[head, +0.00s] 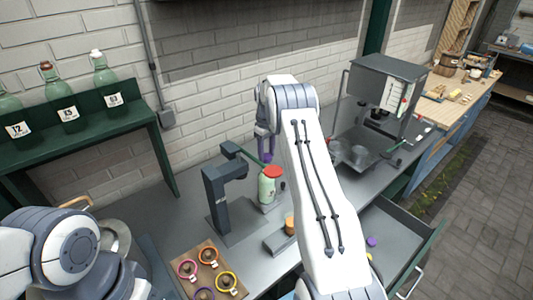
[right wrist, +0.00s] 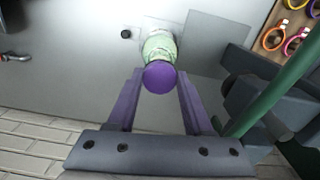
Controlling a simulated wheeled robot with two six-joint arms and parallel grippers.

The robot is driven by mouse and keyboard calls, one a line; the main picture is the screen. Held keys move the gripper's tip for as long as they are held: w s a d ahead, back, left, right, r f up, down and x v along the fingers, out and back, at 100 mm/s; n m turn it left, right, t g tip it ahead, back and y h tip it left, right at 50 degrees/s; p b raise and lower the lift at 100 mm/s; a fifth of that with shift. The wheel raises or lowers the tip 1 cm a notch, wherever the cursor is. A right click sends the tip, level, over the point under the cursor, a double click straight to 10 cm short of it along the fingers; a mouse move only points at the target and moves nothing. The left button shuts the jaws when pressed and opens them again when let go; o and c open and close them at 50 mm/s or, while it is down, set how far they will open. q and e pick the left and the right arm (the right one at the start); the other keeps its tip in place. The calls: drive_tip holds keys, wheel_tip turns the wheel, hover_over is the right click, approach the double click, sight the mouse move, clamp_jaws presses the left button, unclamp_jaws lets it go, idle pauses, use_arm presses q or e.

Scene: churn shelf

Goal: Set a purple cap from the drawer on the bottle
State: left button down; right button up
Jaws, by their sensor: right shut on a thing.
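The green bottle (head: 268,188) with a pale label stands on the grey bench, beside a dark capping stand (head: 217,195). A red knob on the stand's green lever (head: 250,158) overlaps the bottle's top in the head view. My right gripper (head: 265,157) is above and behind the bottle. In the right wrist view it is shut on a purple cap (right wrist: 159,77), with the bottle (right wrist: 160,45) just beyond; whether they touch is unclear. Another purple cap (head: 371,241) lies in the open drawer (head: 395,232). My left arm shows at lower left; its gripper is out of view.
A wooden tray (head: 211,256) with several coloured rings lies at the front. A grey machine (head: 385,85) stands at the right back. A green shelf (head: 90,128) at left holds labelled bottles.

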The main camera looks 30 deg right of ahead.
drive_tip(key=shift+s, duration=0.15)
idle(0.4)
drive_tip(key=shift+f+b, duration=0.3)
drive_tip(key=shift+f, duration=0.3)
drive_tip(key=shift+f, duration=0.45)
idle(0.6)
drive_tip(key=shift+f, duration=0.3)
